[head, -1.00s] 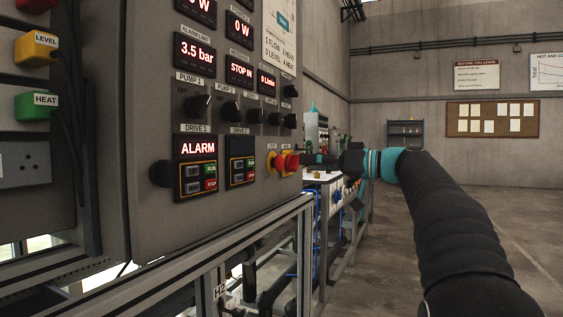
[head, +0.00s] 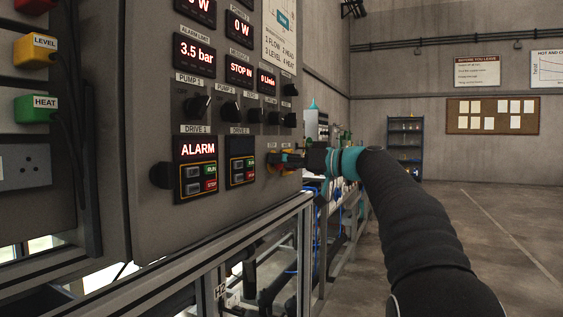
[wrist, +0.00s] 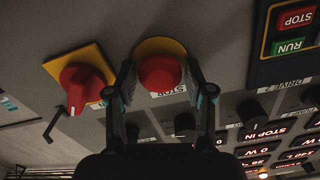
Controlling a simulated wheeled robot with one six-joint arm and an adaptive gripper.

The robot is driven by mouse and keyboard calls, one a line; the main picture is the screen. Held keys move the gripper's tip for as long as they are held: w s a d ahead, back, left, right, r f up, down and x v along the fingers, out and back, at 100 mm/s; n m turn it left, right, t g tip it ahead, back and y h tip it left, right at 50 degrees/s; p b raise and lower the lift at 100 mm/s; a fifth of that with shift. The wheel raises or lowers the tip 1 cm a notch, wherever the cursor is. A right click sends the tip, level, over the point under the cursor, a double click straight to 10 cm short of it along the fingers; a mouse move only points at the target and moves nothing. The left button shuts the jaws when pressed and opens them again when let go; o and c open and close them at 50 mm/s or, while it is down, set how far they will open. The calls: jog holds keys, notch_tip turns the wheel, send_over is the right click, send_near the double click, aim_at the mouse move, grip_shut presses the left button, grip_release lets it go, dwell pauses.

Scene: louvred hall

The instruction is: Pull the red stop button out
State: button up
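The red stop button (wrist: 159,74) is a round red head on a yellow plate, in the middle of the wrist view. My gripper (wrist: 160,86) is open, with one finger on each side of the button. A narrow gap seems to show on both sides, but I cannot tell whether either finger touches. In the head view my gripper (head: 278,160) is at the lower right of the grey control panel and largely hides the button. The ALARM display (head: 198,149) is lit on the panel.
A red rotary switch (wrist: 82,86) on a yellow plate sits close beside my finger in the wrist view. A run/stop drive unit (head: 241,160) and black knobs (head: 231,111) are nearby on the panel. Open floor (head: 500,220) lies at right.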

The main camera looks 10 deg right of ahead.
grip_shut()
jog(key=shift+s+d+b, duration=0.25)
jog(key=shift+d+b, duration=0.15)
jog(key=shift+b, duration=0.1)
jog(key=o, duration=0.5)
grip_release()
jog(key=shift+s+d, duration=0.1)
jog(key=shift+d, duration=0.05)
jog(key=v, duration=1.1)
jog(key=shift+s+d, duration=0.2)
jog(key=shift+d, duration=0.15)
